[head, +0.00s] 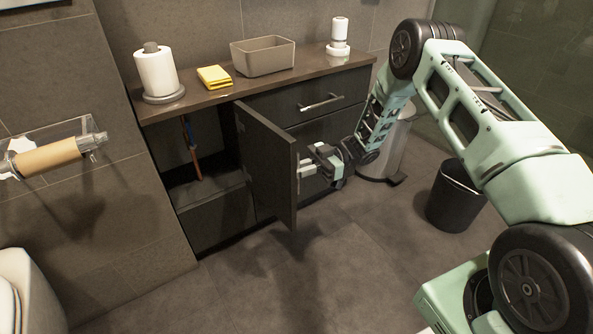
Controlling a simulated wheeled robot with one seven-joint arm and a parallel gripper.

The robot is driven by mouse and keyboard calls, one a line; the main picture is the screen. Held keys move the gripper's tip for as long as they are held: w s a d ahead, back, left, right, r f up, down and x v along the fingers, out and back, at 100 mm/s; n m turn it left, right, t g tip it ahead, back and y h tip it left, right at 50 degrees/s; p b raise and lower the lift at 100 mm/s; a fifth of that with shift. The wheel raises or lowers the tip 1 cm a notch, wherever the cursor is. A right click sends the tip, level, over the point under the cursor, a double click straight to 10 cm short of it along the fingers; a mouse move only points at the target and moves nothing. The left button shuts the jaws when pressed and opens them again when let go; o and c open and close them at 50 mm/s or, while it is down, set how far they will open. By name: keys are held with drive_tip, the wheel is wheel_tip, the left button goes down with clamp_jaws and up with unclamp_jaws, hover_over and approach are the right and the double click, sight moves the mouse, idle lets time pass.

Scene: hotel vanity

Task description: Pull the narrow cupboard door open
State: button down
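The narrow cupboard door (268,168) stands wide open, swung out from the left part of the dark vanity, with its hinge side toward the middle. The cupboard interior (205,165) shows, with a reddish pipe (192,150) and an inner shelf or panel. My gripper (306,169) is at the free edge of the door, on its right side in the picture. The door's handle cannot be made out. The fingertips are small and partly hidden by the door edge, so I cannot tell whether they are shut on anything.
A drawer with a bar handle (321,103) is right of the door. The countertop (205,97) holds a paper roll (157,73), yellow cloths (214,76), a bin (263,57) and a dispenser (339,36). A black bucket (453,197) and metal bin (392,150) stand right. Floor in front is clear.

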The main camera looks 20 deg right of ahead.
drive_tip(key=c, duration=1.6)
unclamp_jaws()
drive_tip(key=shift+o, duration=0.2)
drive_tip(key=w+d+p, duration=0.1)
drive_tip(key=d+p, duration=0.2)
drive_tip(key=d, duration=1.4)
drive_tip(key=shift+w+d, duration=0.2)
drive_tip(key=shift+w, duration=0.05)
